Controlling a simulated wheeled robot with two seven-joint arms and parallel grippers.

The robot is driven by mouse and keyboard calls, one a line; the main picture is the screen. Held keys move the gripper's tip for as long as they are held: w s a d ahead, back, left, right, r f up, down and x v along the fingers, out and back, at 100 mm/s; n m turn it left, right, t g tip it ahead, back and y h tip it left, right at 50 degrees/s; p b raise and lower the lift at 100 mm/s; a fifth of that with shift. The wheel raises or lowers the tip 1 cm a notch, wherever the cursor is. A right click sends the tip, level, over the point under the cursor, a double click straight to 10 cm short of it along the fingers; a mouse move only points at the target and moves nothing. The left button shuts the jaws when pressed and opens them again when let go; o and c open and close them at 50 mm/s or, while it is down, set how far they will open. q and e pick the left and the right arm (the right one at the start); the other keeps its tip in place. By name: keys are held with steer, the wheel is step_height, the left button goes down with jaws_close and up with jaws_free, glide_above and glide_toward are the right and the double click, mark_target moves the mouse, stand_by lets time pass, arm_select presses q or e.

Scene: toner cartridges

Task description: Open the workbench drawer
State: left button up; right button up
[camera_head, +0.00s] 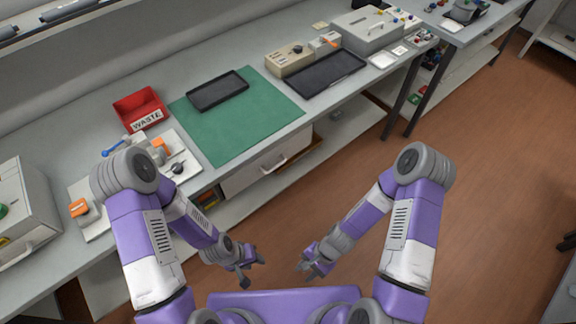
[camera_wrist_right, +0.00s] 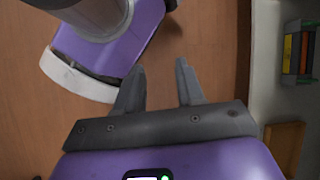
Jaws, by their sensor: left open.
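The workbench drawer (camera_head: 254,174) is a white front with a light bar handle (camera_head: 273,163), under the bench's front edge below the green mat. It looks shut. My left gripper (camera_head: 254,272) is open and empty, in front of the bench and below the drawer in the picture. My right gripper (camera_head: 309,270) is to its right, also apart from the drawer. In the right wrist view my right gripper's two fingers (camera_wrist_right: 160,82) stand apart with nothing between them and the brown floor behind.
The workbench (camera_head: 222,62) carries a green mat (camera_head: 236,128), black trays (camera_head: 325,72), a red waste bin (camera_head: 139,107) and a grey case (camera_head: 366,30). A lower shelf (camera_head: 345,135) runs under it.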

steer(key=w+a+r+m+t+y+b, duration=0.1)
steer(key=w+a+r+m+y, duration=0.1)
steer(key=w+a+m+y, duration=0.5)
steer(key=w+a+r+m+t+y, duration=0.1)
steer(key=a+r+m+y, duration=0.2)
steer(key=m, duration=0.8)
steer(key=w+d+r+m+t+h, duration=0.1)
steer(key=w+d+m+t+h, duration=0.15)
steer(key=w+m+t, duration=0.7)
steer(key=w+d+r+m+t+h, duration=0.1)
steer(key=w+d+m+t, duration=0.3)
steer(key=w+m+t, duration=0.55)
steer(key=w+a+r+g+b, duration=0.1)
steer(key=w+a+g+b, duration=0.1)
steer(key=w, duration=0.4)
steer(key=shift+w+a+r+m, duration=0.2)
steer(key=shift+a+m, duration=0.1)
steer(key=shift+a, duration=0.45)
steer(key=shift+s, duration=0.1)
jaws_close()
